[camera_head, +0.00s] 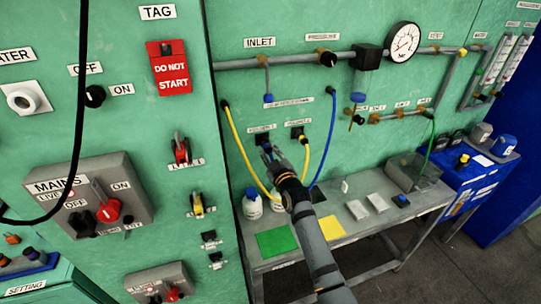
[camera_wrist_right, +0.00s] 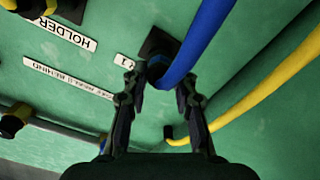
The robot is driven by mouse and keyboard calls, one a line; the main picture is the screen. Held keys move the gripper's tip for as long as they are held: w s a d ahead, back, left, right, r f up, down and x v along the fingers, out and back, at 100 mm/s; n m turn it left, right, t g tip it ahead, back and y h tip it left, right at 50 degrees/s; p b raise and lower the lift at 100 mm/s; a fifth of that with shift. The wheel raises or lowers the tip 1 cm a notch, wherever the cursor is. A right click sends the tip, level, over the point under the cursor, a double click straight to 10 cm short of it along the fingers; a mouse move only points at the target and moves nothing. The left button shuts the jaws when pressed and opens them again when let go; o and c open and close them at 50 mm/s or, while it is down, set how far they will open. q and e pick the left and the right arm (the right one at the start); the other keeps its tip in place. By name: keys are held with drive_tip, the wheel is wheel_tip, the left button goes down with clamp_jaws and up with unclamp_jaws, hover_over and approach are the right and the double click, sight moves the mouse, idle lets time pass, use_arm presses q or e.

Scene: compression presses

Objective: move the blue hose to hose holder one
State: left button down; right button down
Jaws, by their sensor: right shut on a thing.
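The blue hose (camera_head: 329,130) hangs from a wall fitting below the inlet pipe and loops down behind my right arm. My right gripper (camera_head: 267,150) is at the wall just under the hose holder one label (camera_head: 262,128). In the right wrist view, the fingers (camera_wrist_right: 160,88) are shut on the blue hose (camera_wrist_right: 200,45) near its end. That end is at the black block of hose holder one (camera_wrist_right: 155,43); the contact is partly hidden, so I cannot tell whether it is seated. My left gripper is not in view.
A yellow hose (camera_head: 239,146) loops close by to hose holder two (camera_head: 298,133). Below stands a grey bench (camera_head: 345,232) with white bottles (camera_head: 252,204), a green mat (camera_head: 276,241) and a yellow mat (camera_head: 331,228). A black cable (camera_head: 80,90) hangs at the left.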

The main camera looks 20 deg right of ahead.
drive_tip(key=shift+w, duration=0.45)
drive_tip(key=c, duration=1)
unclamp_jaws()
drive_tip(key=shift+s, duration=0.3)
drive_tip(key=s, duration=1.1)
drive_tip(key=shift+s+d, duration=0.2)
